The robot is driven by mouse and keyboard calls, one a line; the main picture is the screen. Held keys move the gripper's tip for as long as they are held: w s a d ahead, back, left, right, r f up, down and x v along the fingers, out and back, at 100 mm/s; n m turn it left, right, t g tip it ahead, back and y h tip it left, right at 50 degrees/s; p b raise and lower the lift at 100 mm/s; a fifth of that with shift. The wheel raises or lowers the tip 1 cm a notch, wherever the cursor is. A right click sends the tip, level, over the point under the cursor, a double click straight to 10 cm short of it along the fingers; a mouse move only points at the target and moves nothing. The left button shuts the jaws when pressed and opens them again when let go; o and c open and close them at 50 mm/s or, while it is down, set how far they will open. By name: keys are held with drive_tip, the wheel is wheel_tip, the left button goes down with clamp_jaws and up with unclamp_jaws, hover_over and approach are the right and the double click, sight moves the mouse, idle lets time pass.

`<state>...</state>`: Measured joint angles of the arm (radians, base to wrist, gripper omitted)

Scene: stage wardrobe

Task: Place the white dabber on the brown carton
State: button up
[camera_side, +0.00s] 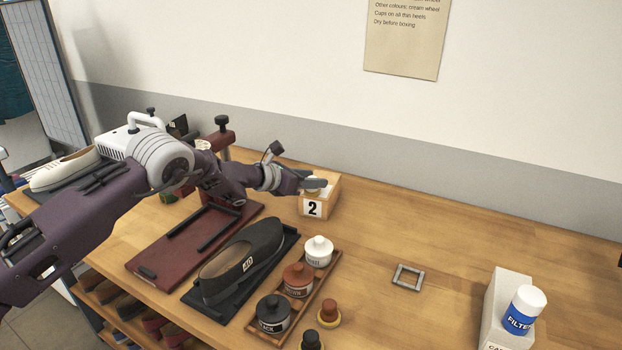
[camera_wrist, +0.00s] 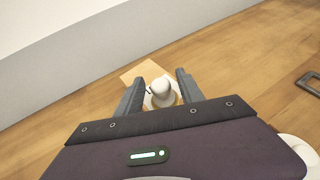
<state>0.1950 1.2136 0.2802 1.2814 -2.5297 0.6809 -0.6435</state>
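The white dabber (camera_wrist: 163,91) has a rounded white knob and shows between my gripper's fingers in the wrist view. My gripper (camera_wrist: 162,76) has its fingers on either side of it, apart, with a small gap seeming to show at each side. Below it is a light wooden box (camera_wrist: 133,75). In the side view my gripper (camera_side: 314,184) is low over this box (camera_side: 331,201), marked "2", and largely hides the dabber. I cannot pick out a brown carton for certain; a dark box (camera_side: 178,126) stands partly hidden behind my arm.
A tray (camera_side: 310,317) holds white, brown and black jars beside a black shoe (camera_side: 243,258). A brown dabber (camera_side: 329,314) and a black dabber (camera_side: 312,341) stand in front. A small grey frame (camera_side: 408,277) lies right of them. A white box (camera_side: 505,290) and filter bottle (camera_side: 525,309) stand right.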

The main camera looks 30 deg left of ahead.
drive_tip(key=shift+s+r, duration=0.1)
drive_tip(key=shift+r, duration=0.05)
drive_tip(key=v, duration=1.2)
drive_tip(key=s+d+r+m+g+h, duration=0.2)
drive_tip(key=s+d+r+m+h, duration=0.35)
drive_tip(key=r, duration=0.55)
drive_tip(key=s+d+r+m+g, duration=0.2)
drive_tip(key=s+d+r+m, duration=0.2)
drive_tip(key=s+m, duration=0.3)
drive_tip(key=s+d+r+m+g, duration=0.3)
drive_tip(key=s+d+r+m, duration=0.15)
drive_tip(key=s, duration=0.55)
drive_tip(key=s+a+f+m+g+y, duration=0.25)
drive_tip(key=s+m+y, duration=0.25)
drive_tip(key=s+m, duration=0.75)
drive_tip(key=s+a+f+m+t+y, duration=0.1)
drive_tip(key=s+a+f+y, duration=0.1)
drive_tip(key=s+a, duration=0.3)
drive_tip(key=s+a+f+m+t+y, duration=0.1)
drive_tip(key=s+a+y, duration=0.3)
drive_tip(key=s, duration=0.3)
drive_tip(key=shift+a+f, duration=0.4)
drive_tip(key=shift+a, duration=0.35)
